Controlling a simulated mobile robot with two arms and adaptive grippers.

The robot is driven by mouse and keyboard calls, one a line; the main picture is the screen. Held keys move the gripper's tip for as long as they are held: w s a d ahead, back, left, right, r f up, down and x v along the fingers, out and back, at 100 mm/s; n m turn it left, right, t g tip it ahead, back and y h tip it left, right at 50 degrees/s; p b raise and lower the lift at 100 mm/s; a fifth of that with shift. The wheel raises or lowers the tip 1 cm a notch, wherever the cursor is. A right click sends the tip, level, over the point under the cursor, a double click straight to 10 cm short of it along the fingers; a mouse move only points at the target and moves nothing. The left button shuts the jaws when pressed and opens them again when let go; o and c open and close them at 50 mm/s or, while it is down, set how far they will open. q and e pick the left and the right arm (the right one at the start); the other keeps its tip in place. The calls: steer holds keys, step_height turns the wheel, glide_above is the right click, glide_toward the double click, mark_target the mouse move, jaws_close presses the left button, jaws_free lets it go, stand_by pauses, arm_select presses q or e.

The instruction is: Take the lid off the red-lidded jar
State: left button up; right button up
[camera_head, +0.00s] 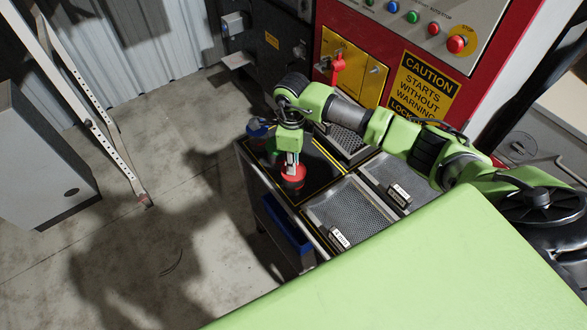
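The red-lidded jar (292,182) stands on the dark mat at the left end of the cart top. Its red top shows, and the rest is small and partly hidden. My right gripper (291,168) points down directly over the red lid, with its fingertips at or touching it. I cannot tell whether the fingers are closed on the lid. My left gripper is not in view.
A blue-topped jar (257,128) stands at the cart's far left corner. Mesh trays with labelled blocks (339,238) lie to the right. A blue bin (287,222) sits below the cart top. A red control cabinet (475,75) with a yellow caution sign stands behind.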

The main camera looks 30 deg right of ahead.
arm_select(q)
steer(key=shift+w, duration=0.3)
